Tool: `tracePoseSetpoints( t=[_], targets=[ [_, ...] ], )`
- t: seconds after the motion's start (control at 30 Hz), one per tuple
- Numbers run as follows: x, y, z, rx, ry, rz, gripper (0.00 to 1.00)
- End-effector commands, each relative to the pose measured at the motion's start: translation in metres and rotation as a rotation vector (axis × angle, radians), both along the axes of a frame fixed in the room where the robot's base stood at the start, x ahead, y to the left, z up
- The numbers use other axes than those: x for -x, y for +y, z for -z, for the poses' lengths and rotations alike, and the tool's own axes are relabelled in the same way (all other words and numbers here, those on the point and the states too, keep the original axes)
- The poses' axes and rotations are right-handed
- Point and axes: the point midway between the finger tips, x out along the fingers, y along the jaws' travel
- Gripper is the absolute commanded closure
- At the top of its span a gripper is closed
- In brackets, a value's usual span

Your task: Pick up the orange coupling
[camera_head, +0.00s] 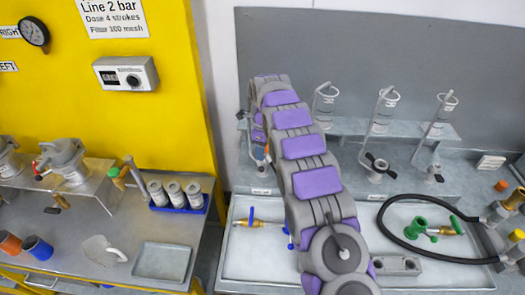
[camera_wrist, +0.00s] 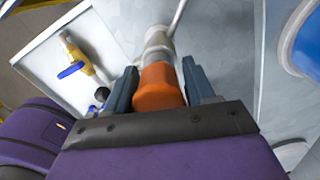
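The orange coupling (camera_wrist: 158,88) is in the middle of the wrist view, at the end of a grey cylindrical piece (camera_wrist: 158,42). My gripper (camera_wrist: 160,80) has one finger on each side of the coupling, close to it. Whether both fingers touch it cannot be made out. In the head view my arm hides most of this spot, and only a small orange patch (camera_head: 267,150) shows at the arm's left edge, beside the back shelf.
A brass fitting with a blue handle (camera_head: 250,222) lies on the pale tray left of my arm. A black hose (camera_head: 440,255) and a green fitting (camera_head: 420,228) lie to the right. Stands with clear cylinders (camera_head: 382,110) line the back shelf. A yellow panel (camera_head: 150,90) stands left.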

Motion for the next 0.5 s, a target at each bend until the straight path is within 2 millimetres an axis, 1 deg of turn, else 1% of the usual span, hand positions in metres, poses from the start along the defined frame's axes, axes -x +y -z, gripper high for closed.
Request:
tracePoseSetpoints(
  t=[0.03,0.07,0.5],
  targets=[
    [0.0001,0.0,-0.0001,0.0,0.0,0.0,0.52],
    [0.0001,0.0,0.0,0.0,0.0,0.0,0.54],
    [0.0,-0.0001,0.0002,0.0,0.001,0.0,0.96]
  ],
)
